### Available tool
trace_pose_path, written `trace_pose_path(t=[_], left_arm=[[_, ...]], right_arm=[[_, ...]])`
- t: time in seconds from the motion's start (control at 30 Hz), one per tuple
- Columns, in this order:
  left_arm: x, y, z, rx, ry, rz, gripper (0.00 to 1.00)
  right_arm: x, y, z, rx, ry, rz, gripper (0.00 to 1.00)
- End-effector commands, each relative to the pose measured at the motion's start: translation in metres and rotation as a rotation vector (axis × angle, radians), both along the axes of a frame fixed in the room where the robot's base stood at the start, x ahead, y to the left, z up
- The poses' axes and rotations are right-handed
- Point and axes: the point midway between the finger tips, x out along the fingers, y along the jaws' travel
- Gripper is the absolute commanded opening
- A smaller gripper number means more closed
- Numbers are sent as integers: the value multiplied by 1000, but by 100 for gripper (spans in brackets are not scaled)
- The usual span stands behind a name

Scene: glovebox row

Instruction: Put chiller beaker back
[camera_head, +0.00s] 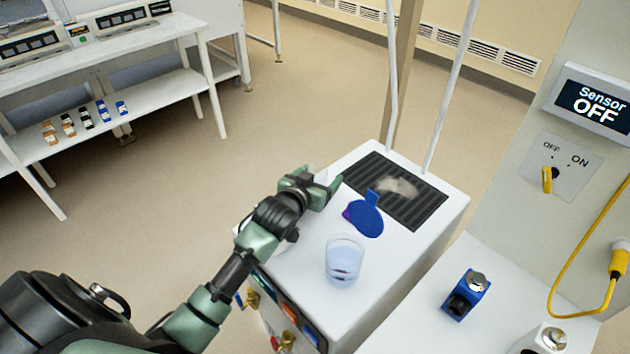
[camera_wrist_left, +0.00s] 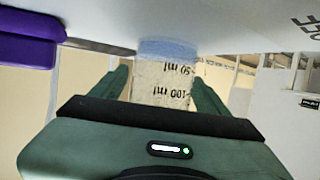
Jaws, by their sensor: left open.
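A clear beaker (camera_head: 344,262) with pale bluish liquid stands on the white chiller box (camera_head: 390,285), near its front. My left gripper (camera_head: 322,187) is over the box's far left edge, beyond that beaker and apart from it. In the left wrist view, a graduated clear beaker (camera_wrist_left: 162,82) with a bluish band shows between the open fingers (camera_wrist_left: 162,92). In the head view the gripper mostly hides that spot, with only a faint glassy patch beside it. I cannot tell whether the fingers touch that beaker. My right gripper is out of view.
A blue flat piece (camera_head: 364,218) lies on the box near the black grille (camera_head: 400,190). A blue device (camera_head: 465,295) stands on the white bench at right, below the sensor display (camera_head: 594,104) reading OFF. A white table (camera_head: 120,55) is at upper left.

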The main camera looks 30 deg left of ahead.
Motion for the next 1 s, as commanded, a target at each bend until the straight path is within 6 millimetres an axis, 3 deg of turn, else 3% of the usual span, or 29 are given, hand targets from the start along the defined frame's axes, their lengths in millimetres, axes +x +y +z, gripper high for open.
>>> trace_pose_path(t=[0.6, 1.0], left_arm=[[-101, -6, 37, 0, -1, -1, 76], [-112, -7, 41, 0, 0, 0, 76]], right_arm=[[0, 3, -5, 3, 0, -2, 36], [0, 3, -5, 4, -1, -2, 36]])
